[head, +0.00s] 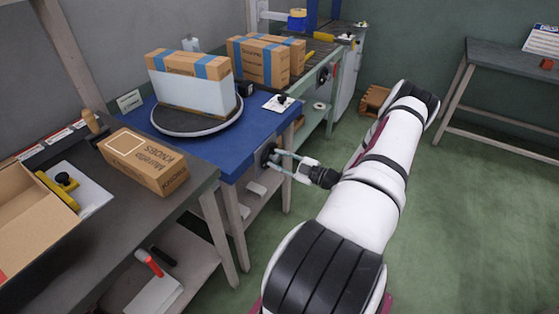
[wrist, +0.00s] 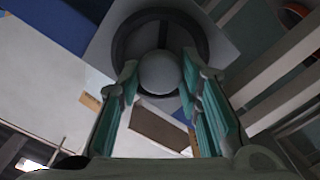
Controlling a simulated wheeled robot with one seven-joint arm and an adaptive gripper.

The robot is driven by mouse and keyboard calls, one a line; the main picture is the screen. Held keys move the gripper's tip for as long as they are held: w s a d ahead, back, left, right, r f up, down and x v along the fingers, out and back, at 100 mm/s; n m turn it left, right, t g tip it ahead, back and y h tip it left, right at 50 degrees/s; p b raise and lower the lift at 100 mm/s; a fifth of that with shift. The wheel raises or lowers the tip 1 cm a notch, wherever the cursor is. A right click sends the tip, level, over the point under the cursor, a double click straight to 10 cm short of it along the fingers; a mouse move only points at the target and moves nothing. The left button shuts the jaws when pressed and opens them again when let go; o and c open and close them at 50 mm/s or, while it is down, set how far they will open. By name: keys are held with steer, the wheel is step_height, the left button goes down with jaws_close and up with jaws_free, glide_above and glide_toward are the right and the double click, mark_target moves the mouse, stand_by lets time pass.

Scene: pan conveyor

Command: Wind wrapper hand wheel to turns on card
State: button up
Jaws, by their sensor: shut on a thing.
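The hand wheel (head: 267,154) is a dark wheel on the side of the blue wrapper table (head: 205,157). In the wrist view the wheel is a dark ring (wrist: 119,45) with a round grey knob (wrist: 160,74) in front. My gripper (head: 274,160) is at the wheel, its two green fingers shut on the knob from both sides. A round turntable (head: 200,130) on the table bears a box load wrapped in pale film (head: 192,97). A small upright card (head: 129,101) stands at the table's left corner; its writing is too small to read.
A carton (head: 146,163) and an open box (head: 35,205) are on the dark bench at left. Taped boxes (head: 262,62) stand on the conveyor behind. A plate with a black knob (head: 282,103) lies near the wheel. Green floor at right is clear up to a grey table (head: 510,60).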

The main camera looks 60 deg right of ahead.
steer(key=shift+a, duration=0.15)
steer(key=o, duration=1.1)
steer(key=shift+o, duration=0.2)
steer(key=s+d, duration=0.1)
steer(key=s, duration=1.1)
steer(key=shift+w, duration=0.1)
